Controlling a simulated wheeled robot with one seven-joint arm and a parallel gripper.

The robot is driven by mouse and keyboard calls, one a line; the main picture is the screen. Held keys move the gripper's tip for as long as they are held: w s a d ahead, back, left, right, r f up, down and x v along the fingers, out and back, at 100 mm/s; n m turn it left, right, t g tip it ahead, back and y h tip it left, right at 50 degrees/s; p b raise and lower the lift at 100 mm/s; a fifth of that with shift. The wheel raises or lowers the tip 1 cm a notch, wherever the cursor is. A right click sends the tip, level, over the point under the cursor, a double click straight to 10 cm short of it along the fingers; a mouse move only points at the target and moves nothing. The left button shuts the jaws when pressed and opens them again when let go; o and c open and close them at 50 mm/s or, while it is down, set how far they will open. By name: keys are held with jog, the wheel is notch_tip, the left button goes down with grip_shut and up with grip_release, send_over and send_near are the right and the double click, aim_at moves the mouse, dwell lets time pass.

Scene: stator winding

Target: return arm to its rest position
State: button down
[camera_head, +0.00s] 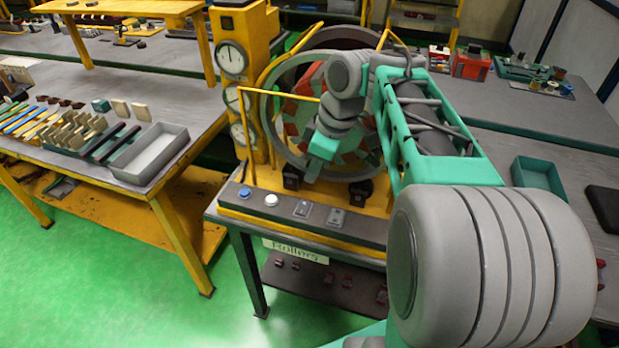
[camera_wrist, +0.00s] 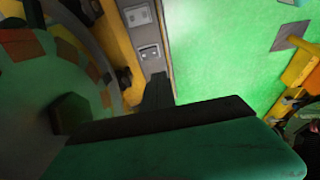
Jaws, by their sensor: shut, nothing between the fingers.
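My arm reaches from the lower right of the head view over the winding bench, bent, with its green frame link in the middle. My gripper (camera_head: 313,172) hangs in front of the round stator (camera_head: 290,82) and hides part of it. In the wrist view the dark fingers of my gripper (camera_wrist: 158,82) are together with nothing between them. The stator's coloured face (camera_wrist: 72,75) fills the left of that view, beside the fingers. I cannot tell the exact gap between the gripper and the stator.
The winding bench (camera_head: 226,219) carries a yellow base with buttons and a gauge column (camera_head: 232,58). A table (camera_head: 205,125) with tools and a grey tray (camera_head: 150,152) stands left. At right are a green tray (camera_head: 538,178) and a red box (camera_head: 471,65). Green floor lies clear in front.

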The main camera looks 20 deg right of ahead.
dwell(0.4)
jog(key=s+d+f+m+h, duration=0.2)
jog(key=s+d+f+m, duration=0.3)
jog(key=f+m, duration=0.55)
jog(key=s+a+m, duration=0.2)
jog(key=s+a, duration=0.1)
jog(key=s, duration=0.3)
jog(key=a+r+n+t, duration=0.1)
jog(key=a+r+n, duration=0.1)
jog(key=a, duration=0.5)
jog(key=shift+r, duration=0.65)
